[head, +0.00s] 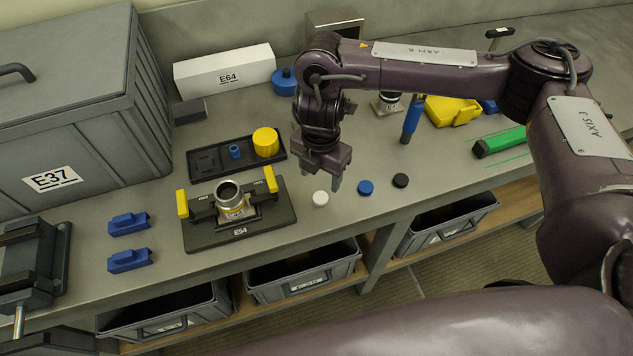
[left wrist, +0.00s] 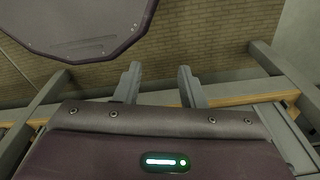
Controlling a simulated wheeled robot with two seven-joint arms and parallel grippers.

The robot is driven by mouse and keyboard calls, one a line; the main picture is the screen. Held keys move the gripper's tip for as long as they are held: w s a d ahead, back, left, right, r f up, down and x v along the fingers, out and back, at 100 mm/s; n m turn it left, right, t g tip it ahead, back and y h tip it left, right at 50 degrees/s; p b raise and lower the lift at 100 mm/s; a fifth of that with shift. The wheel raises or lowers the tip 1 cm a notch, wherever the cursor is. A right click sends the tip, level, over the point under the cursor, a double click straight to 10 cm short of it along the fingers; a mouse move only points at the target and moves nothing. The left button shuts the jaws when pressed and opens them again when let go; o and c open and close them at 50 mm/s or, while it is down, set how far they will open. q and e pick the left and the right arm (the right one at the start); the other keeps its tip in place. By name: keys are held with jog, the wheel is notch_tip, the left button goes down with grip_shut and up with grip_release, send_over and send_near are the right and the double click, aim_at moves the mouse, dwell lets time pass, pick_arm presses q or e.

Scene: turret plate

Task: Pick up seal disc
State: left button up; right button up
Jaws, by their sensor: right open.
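Three small discs lie in a row on the bench: a white disc (head: 320,199), a blue disc (head: 365,187) and a black disc (head: 401,180). I cannot tell which one is the seal disc. My right gripper (head: 325,181) is open and empty, pointing down just above and behind the white disc. My left gripper (left wrist: 158,85) shows only in the left wrist view, with its fingers apart and nothing between them. It is away from the discs. A black plate (head: 240,234) marked E54 holds a metal ring-topped part (head: 230,196) between two yellow-ended clamps.
A black tray (head: 206,172) with a yellow cylinder (head: 266,142) stands behind the plate. Two blue blocks (head: 129,260) lie to its left. A blue upright tool (head: 412,120) and a green bar (head: 499,142) stand right of the discs. Grey bins (head: 303,272) sit below the front edge.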

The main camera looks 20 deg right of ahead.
aim_at(321, 197)
jog(key=shift+s+f, duration=0.45)
jog(key=shift+f, duration=0.7)
jog(key=f, duration=0.4)
jog(key=shift+w+f, duration=0.1)
jog(key=shift+w, duration=0.15)
jog(key=shift+f, duration=0.25)
jog(key=shift+c, duration=1)
jog(key=c, duration=0.8)
pick_arm(q)
jog(key=shift+s+f, duration=0.15)
jog(key=shift+s, duration=1)
pick_arm(e)
jog(key=shift+c, duration=0.2)
jog(key=shift+r, duration=0.1)
